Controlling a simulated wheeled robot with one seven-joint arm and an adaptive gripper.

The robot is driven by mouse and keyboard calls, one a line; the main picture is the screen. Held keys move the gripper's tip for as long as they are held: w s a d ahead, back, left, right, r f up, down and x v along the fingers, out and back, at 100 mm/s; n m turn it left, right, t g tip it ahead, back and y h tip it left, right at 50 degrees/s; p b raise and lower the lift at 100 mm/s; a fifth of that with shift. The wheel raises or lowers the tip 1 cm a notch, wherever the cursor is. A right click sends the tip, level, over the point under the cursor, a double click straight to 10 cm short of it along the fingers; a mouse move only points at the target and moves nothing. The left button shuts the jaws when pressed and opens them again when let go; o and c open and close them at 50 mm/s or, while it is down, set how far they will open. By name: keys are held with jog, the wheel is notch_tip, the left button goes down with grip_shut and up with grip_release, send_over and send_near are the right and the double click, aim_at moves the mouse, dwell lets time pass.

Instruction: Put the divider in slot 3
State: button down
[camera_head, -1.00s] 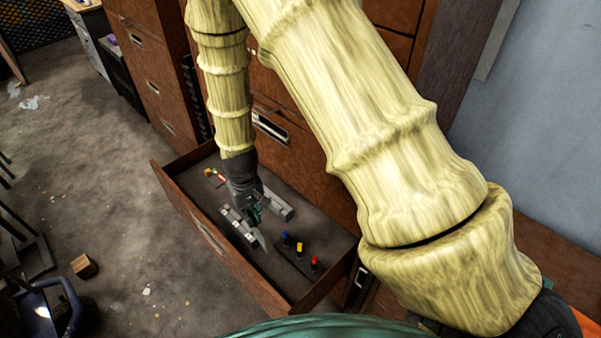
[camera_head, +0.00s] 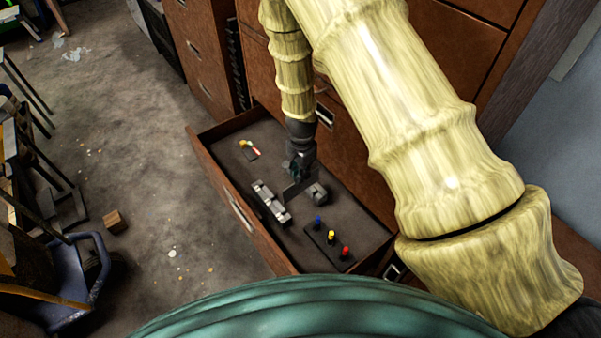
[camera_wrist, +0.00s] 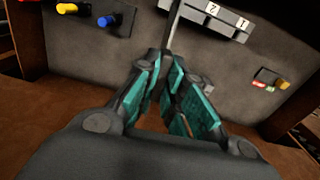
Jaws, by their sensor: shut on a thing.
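My gripper (camera_head: 298,172) is shut on the divider (camera_head: 297,188), a thin grey plate, inside the open drawer (camera_head: 222,178). In the wrist view, the divider (camera_wrist: 173,28) sticks out beyond the fingertips of my gripper (camera_wrist: 170,62). The light grey slotted rack (camera_head: 268,203) lies on the drawer floor, just left of the divider. I cannot tell whether the divider touches the rack.
A dark board (camera_head: 314,238) with blue, yellow and red pegs lies near the drawer's near end. A grey block (camera_head: 317,194) is right of the divider. Small yellow and red items (camera_head: 249,149) lie at the far end. Brown cabinet fronts (camera_head: 350,140) border the drawer.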

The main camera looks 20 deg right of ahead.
jog(key=shift+w+f+m, duration=0.15)
jog(key=shift+f+m, duration=0.05)
jog(key=shift+m, duration=0.1)
notch_tip(320, 180, down, 6)
jog(key=b, duration=0.4)
jog(key=shift+a+r, duration=0.1)
jog(key=shift+r, duration=0.05)
notch_tip(320, 180, down, 6)
jog(key=b, duration=0.2)
jog(key=shift+f+b, duration=0.25)
jog(key=shift+b, duration=0.1)
dwell(6.0)
